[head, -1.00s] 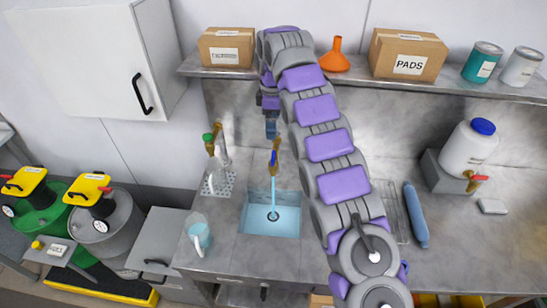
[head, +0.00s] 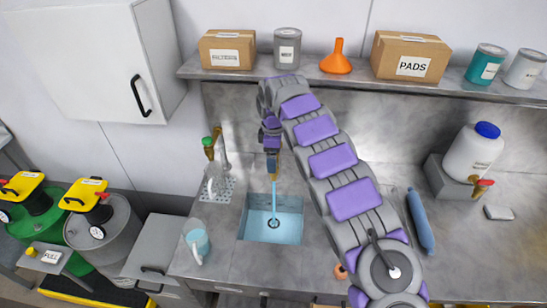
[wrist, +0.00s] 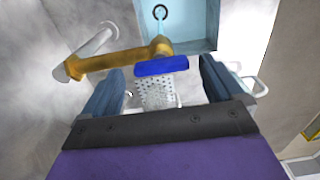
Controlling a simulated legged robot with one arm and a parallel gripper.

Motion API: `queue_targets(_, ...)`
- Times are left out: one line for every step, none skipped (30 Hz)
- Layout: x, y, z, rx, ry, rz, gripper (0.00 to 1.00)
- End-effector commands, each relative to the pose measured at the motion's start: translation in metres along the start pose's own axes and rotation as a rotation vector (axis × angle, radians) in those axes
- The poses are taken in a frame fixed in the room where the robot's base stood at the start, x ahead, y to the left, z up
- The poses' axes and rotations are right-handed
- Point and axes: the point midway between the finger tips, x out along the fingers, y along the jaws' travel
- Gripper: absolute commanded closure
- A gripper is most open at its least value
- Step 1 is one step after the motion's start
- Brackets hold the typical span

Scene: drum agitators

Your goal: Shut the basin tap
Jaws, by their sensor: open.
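The brass basin tap (wrist: 120,58) runs across the upper part of the wrist view, with its blue handle (wrist: 161,66) lying between my fingers. My gripper (wrist: 163,75) is open around the handle, with visible gaps at both sides; I cannot tell its exact depth. In the head view my gripper (head: 272,166) is at the tap and hides most of it. A light blue stream of water (head: 274,198) falls into the basin (head: 252,226), which also shows at the top of the wrist view (wrist: 202,30).
A green-handled tap (head: 208,142) stands left of the basin, over a perforated drain plate (head: 228,188). A shelf (head: 240,74) with boxes, cans and an orange funnel (head: 336,60) runs above.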

Motion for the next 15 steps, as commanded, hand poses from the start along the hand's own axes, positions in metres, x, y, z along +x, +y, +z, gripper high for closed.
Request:
queue_targets(0.0038, -0.0006, 0.0008, 0.001, -0.001, -0.003, 0.06)
queue_targets(0.0052, -0.0007, 0.0009, 0.001, -0.001, -0.003, 0.06)
queue_targets(0.0067, -0.0008, 0.0011, 0.001, -0.002, -0.003, 0.06)
queue_targets(0.0075, -0.0008, 0.0012, 0.001, -0.002, -0.003, 0.06)
queue_targets(0.008, -0.0009, 0.0012, 0.001, -0.002, -0.003, 0.06)
queue_targets(0.0082, -0.0008, 0.0012, 0.001, -0.001, -0.003, 0.06)
queue_targets(0.0082, -0.0007, 0.0012, 0.001, -0.001, -0.003, 0.06)
queue_targets(0.0082, -0.0007, 0.0012, 0.001, -0.001, -0.003, 0.06)
queue_targets(0.0081, -0.0006, 0.0012, 0.001, -0.001, -0.002, 0.06)
queue_targets(0.0081, -0.0006, 0.0012, 0.001, -0.001, -0.002, 0.06)
queue_targets(0.008, -0.0006, 0.0012, 0.001, -0.001, -0.002, 0.06)
queue_targets(0.008, -0.0005, 0.0012, 0.001, -0.001, -0.002, 0.07)
queue_targets(0.008, -0.0005, 0.0012, 0.001, -0.001, -0.002, 0.1)
queue_targets(0.0079, -0.0005, 0.0012, 0.001, -0.001, -0.002, 0.13)
queue_targets(0.0079, -0.0005, 0.0012, 0.001, -0.001, -0.002, 0.17)
